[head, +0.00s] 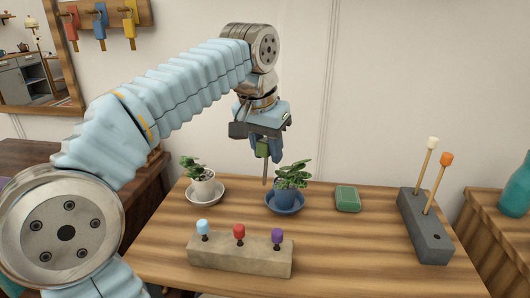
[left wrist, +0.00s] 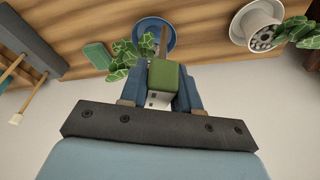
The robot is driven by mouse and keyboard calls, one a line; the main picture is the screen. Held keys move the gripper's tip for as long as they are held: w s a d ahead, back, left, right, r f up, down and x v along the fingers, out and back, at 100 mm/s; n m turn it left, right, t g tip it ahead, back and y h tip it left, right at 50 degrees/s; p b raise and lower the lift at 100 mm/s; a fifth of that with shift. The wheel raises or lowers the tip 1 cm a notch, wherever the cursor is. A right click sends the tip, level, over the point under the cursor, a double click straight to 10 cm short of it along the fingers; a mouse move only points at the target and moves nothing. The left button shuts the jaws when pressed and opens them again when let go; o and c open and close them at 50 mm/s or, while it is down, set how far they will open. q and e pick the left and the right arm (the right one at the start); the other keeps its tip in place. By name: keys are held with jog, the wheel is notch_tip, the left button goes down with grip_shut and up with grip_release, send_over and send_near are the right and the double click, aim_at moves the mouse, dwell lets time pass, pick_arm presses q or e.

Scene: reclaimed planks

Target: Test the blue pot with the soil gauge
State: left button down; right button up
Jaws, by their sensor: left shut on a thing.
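My left gripper (head: 267,150) is shut on the soil gauge, which has a green body (left wrist: 166,76) and a thin brown probe (head: 265,172) pointing down. The blue pot (head: 287,198) holds a leafy plant and stands on a blue saucer (head: 284,210). In the head view the probe's tip shows just left of the plant, beside the pot's upper part. I cannot tell its exact distance from the pot. In the left wrist view the probe reaches toward the blue saucer (left wrist: 168,42), and leaves hide much of the pot. My right gripper is not in view.
A white pot (head: 203,188) with a plant stands on a pale saucer at the left. A green block (head: 347,198) lies right of the blue pot. A grey rack (head: 425,230) holds two sticks and has an empty hole. A block with three knobs (head: 240,257) lies in front.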

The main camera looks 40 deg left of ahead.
pick_arm(q)
jog(key=shift+r, duration=2.3)
jog(key=shift+w+a, duration=0.1)
